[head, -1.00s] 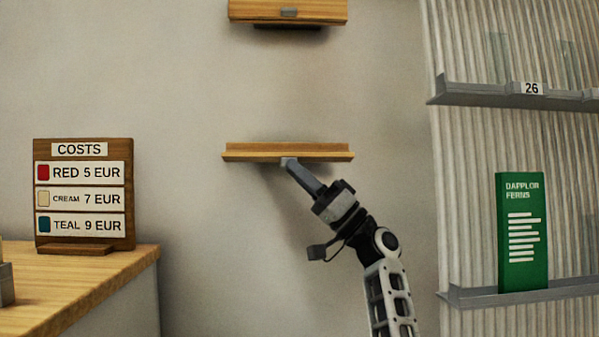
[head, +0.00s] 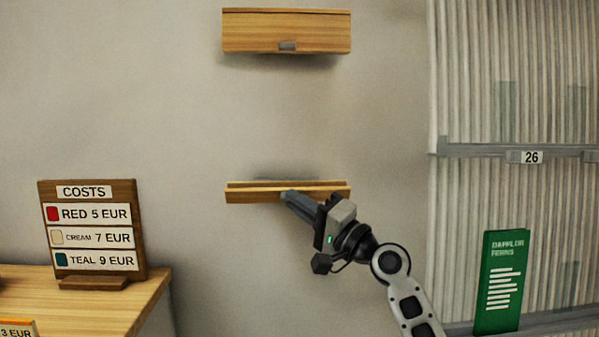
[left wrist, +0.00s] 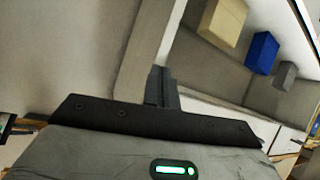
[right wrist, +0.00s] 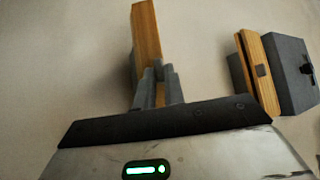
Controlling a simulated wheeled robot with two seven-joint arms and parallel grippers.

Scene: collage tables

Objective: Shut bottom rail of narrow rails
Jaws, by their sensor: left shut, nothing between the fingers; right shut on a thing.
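The bottom rail (head: 325,191) is a thin wooden piece on the grey wall, below a matching upper rail (head: 270,31) with a small grey handle. Two wooden edges show on the bottom rail with a narrow dark gap between them. My right gripper (head: 288,197) is shut at the middle of its front edge, hiding the handle there. In the right wrist view the fingers (right wrist: 156,80) meet at the lower end of the wooden board (right wrist: 147,40). My left gripper (left wrist: 160,86) shows only in the left wrist view, shut and empty.
A wooden costs sign (head: 94,232) stands on a wooden table (head: 110,305) at left. At right, a ribbed panel carries grey ledges (head: 480,151) and a green sign (head: 500,280). The wall between the two rails is clear.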

